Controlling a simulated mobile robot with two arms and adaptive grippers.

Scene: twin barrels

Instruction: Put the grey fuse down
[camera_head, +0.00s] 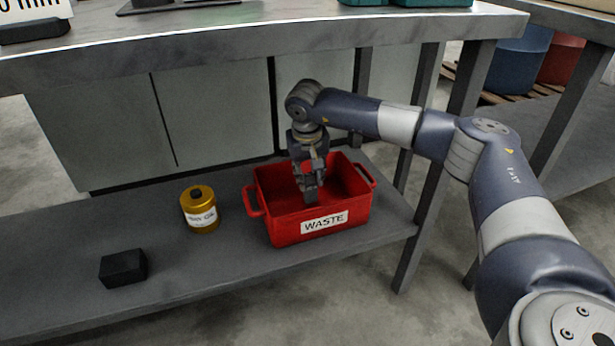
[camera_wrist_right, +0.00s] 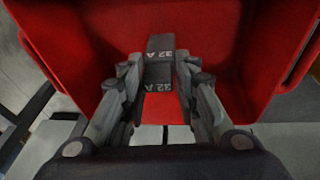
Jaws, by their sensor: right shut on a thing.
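The grey fuse (camera_wrist_right: 159,60) is a small dark grey block marked "32 A" in the right wrist view. My right gripper (camera_wrist_right: 158,85) is shut on it, with a finger on each side. In the head view the right gripper (camera_head: 309,185) points down inside the red waste bin (camera_head: 285,233), with the fuse (camera_head: 310,196) at its fingertips. The bin's red inner walls surround the fuse in the wrist view. I cannot tell whether the fuse touches the bin floor. My left gripper is not in view.
The bin stands on the grey lower shelf (camera_head: 60,240) of a workbench (camera_head: 200,45). Left of it are a gold canister (camera_head: 200,209) with a white label and a black block (camera_head: 123,268). A bench leg (camera_head: 415,245) stands right of the bin.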

